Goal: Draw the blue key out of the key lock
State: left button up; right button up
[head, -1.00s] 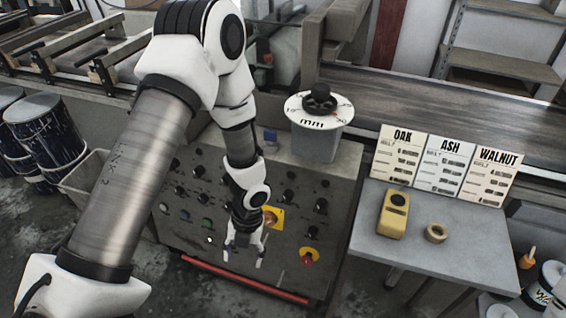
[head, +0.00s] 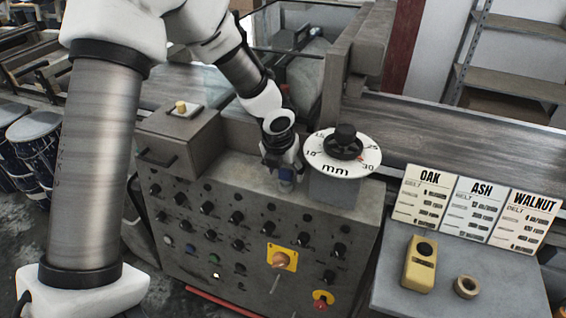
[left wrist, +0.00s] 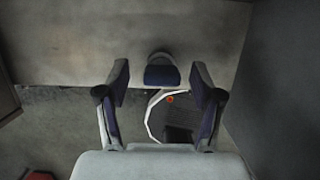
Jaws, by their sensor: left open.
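The blue key (head: 286,175) stands at the back of the console top, left of the mm dial, partly covered by my left gripper (head: 283,172). In the left wrist view the key's blue head (left wrist: 161,75) lies between and just beyond the fingertips of my open left gripper (left wrist: 161,88), with a visible gap on both sides. A grey rounded part (left wrist: 159,57), perhaps the key lock, shows right behind the blue head. How deep the key sits in it is hidden. My right gripper is not in view.
The mm dial (head: 327,168) on its grey post stands close right of my left gripper. A grey box (head: 180,140) with a yellow-topped switch is at the left. Knobs and a yellow-plated switch (head: 281,258) cover the console front. A side table (head: 400,285) holds cards.

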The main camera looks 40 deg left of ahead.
aim_at(286, 169)
pick_arm(q)
jog(key=shift+x, duration=0.8)
jog(key=shift+s+f, duration=0.1)
jog(key=shift+c, duration=0.4)
jog(key=shift+d, duration=0.1)
grip_shut()
jog(key=shift+r+p, duration=2.55)
jog(key=shift+p, duration=0.25)
notch_tip(286, 169, up, 3)
jog(key=p, duration=0.3)
jog(key=shift+r, duration=0.1)
jog(key=shift+s, duration=0.1)
